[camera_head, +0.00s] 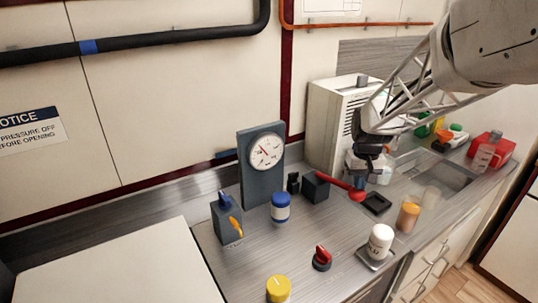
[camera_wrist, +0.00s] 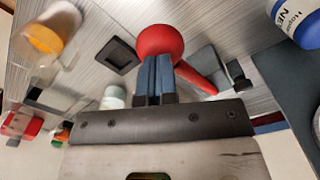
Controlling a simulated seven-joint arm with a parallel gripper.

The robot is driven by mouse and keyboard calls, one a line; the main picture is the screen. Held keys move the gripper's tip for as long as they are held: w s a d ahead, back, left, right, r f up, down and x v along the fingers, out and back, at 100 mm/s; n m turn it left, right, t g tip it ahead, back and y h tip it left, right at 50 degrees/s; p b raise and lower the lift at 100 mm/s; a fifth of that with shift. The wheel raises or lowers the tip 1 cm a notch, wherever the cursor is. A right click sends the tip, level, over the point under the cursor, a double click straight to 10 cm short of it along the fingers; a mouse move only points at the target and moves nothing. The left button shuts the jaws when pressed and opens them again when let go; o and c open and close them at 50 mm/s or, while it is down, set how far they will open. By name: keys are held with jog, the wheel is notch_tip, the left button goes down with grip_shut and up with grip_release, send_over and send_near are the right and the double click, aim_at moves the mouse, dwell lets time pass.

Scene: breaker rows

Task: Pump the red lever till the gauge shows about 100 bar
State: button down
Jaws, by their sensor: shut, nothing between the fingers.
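The red lever (camera_head: 335,183) runs right from a dark block (camera_head: 315,187) and ends in a round knob. It tilts slightly down toward the knob. In the wrist view the knob (camera_wrist: 160,40) is just beyond my fingertips, with the red arm (camera_wrist: 198,78) running to the lower right. My gripper (camera_head: 361,184) is shut and empty, just above the knob; its blue fingers (camera_wrist: 155,72) are together. I cannot tell whether they touch the knob. The white round gauge (camera_head: 266,150) is on a grey upright panel; its red needle points to the upper left. The figures are too small to read.
A blue-and-white jar (camera_head: 280,207), a box with an orange handle (camera_head: 226,219), a red-topped knob (camera_head: 322,258) and a yellow-lidded jar (camera_head: 278,289) stand left and in front. A black square tray (camera_head: 376,203), an orange jar (camera_head: 408,215) and a white jar (camera_head: 380,241) stand right.

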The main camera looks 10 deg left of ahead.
jog(key=shift+f, duration=2.15)
jog(key=shift+r, duration=2.9)
jog(key=shift+r, duration=2.45)
jog(key=shift+r, duration=0.1)
